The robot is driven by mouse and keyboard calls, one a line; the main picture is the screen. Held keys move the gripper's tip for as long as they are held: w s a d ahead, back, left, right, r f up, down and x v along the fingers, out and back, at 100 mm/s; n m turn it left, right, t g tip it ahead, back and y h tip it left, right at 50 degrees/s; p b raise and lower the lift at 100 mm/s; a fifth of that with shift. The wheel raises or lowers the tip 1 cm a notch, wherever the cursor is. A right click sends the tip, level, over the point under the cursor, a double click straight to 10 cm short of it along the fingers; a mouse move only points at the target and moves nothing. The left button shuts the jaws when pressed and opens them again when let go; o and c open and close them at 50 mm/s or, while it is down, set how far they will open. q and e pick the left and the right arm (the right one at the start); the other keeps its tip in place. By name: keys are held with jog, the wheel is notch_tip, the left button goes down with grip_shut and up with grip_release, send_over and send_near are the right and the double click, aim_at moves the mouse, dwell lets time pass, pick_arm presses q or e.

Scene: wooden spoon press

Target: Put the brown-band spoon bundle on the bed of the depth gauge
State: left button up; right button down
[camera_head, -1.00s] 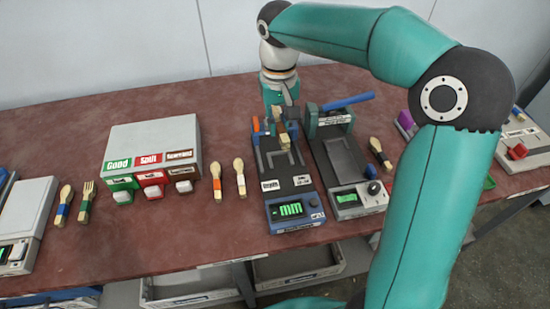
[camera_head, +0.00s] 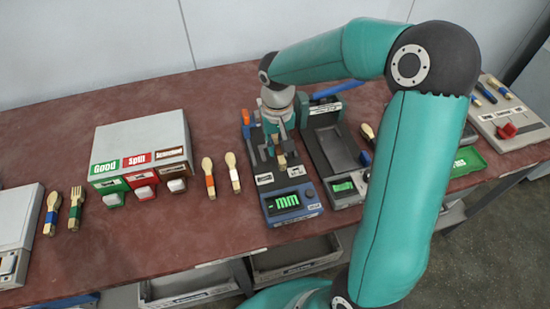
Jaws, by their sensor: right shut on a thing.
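The depth gauge (camera_head: 290,203) is a blue-grey device with a green "mm" display at its front and a dark bed (camera_head: 259,161) behind it. My right gripper (camera_head: 279,143) comes down from above over this bed. It is shut on a pale wooden spoon bundle (camera_head: 282,160), whose lower end shows over the bed, just behind the display. The gripper hides most of the bundle, and I cannot make out its band colour. I cannot tell whether it touches the bed. My left gripper is not in view.
A second grey device (camera_head: 338,150) with a blue handle stands close on the gauge's right. Spoons with orange and white bands (camera_head: 208,176) lie to its left. A grey box with Good, Split and brown labels (camera_head: 140,145) is farther left. The red-brown table (camera_head: 150,235) is clear in front.

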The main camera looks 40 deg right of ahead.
aim_at(277, 145)
jog(key=shift+f, duration=2.6)
jog(key=shift+f, duration=0.15)
jog(key=c, duration=1.2)
grip_release()
jog(key=shift+o, duration=0.2)
notch_tip(277, 145, up, 12)
jog(key=shift+r, duration=0.2)
